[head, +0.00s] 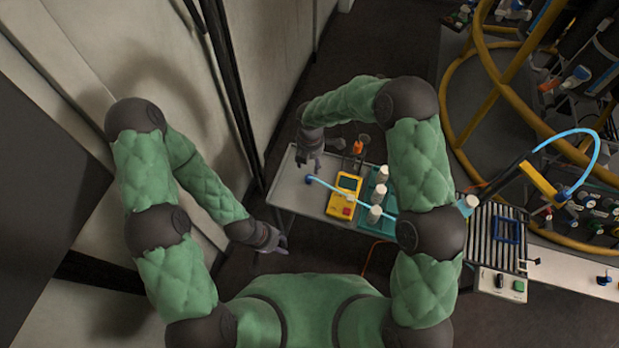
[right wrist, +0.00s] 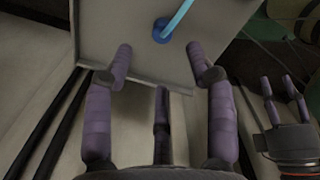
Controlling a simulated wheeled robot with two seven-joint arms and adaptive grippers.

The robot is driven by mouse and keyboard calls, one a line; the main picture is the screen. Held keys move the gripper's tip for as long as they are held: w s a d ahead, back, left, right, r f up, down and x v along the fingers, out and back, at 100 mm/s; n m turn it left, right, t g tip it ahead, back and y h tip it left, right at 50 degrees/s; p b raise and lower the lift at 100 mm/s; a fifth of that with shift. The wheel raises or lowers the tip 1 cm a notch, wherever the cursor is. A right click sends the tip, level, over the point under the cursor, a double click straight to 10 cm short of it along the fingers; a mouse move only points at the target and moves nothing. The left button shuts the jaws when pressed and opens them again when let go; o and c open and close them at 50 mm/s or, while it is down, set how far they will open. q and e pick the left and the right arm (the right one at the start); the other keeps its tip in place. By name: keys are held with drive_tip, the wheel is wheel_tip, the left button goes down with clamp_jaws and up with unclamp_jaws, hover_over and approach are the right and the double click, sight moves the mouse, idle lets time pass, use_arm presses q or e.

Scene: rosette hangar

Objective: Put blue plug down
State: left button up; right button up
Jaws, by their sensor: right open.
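The blue plug (head: 310,181) lies at the left part of the grey table (head: 290,196), with a light blue cable running from it to the right. In the right wrist view the plug (right wrist: 161,33) rests on the table top, beyond my fingertips. My right gripper (head: 311,165) is over the table's left end, just above the plug in the picture. Its fingers (right wrist: 164,62) are spread, open and empty, apart from the plug. My left gripper (head: 281,246) hangs below the table's left edge; its fingers look spread and empty in the right wrist view (right wrist: 282,88).
A yellow meter (head: 344,195) lies right of the plug. White cylinders (head: 377,196) stand on a teal tray (head: 363,222), with the cable passing by them. An orange-handled tool (head: 357,147) is at the back. A slatted rack (head: 485,235) stands right, near yellow pipes (head: 459,115).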

drive_tip(key=b, duration=0.1)
hover_over(309, 177)
wheel_tip(309, 177, down, 4)
drive_tip(key=shift+w+d+f, duration=0.1)
drive_tip(key=shift+f, duration=0.05)
drive_tip(key=f+b, duration=0.2)
drive_tip(key=f, duration=0.3)
drive_tip(key=shift+a, duration=0.2)
drive_tip(key=shift+s, duration=0.2)
drive_tip(key=c, duration=1.1)
drive_tip(key=shift+o, duration=0.2)
